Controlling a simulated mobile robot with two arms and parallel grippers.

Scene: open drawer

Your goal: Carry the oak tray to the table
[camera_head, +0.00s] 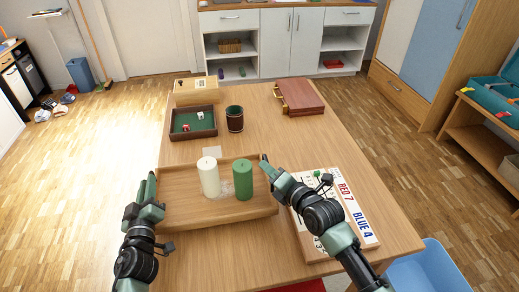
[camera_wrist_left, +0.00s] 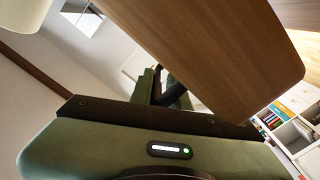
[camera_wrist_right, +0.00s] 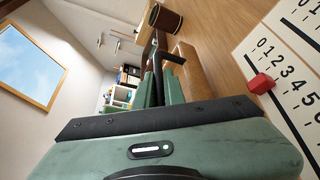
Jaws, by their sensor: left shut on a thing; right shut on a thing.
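The oak tray (camera_head: 178,208) is a shallow rectangular wooden tray at the near middle of the table (camera_head: 270,130). It carries a white candle (camera_head: 209,177), a green candle (camera_head: 243,180) and a small clear glass item (camera_head: 226,188) between them; both candles are upright. My left gripper (camera_head: 150,188) is shut on the tray's left end. My right gripper (camera_head: 268,167) is shut on its right end, and its fingers show at the tray wall in the right wrist view (camera_wrist_right: 165,85). I cannot tell whether the tray's underside touches the table.
A scoreboard (camera_head: 347,188) lies right of the tray, under my right arm. Behind the tray are a dice tray (camera_head: 192,132), a dice cup (camera_head: 235,119), a wooden box (camera_head: 197,97) and a red case (camera_head: 300,98). The table's middle right is clear. A blue bin (camera_head: 430,270) stands at lower right.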

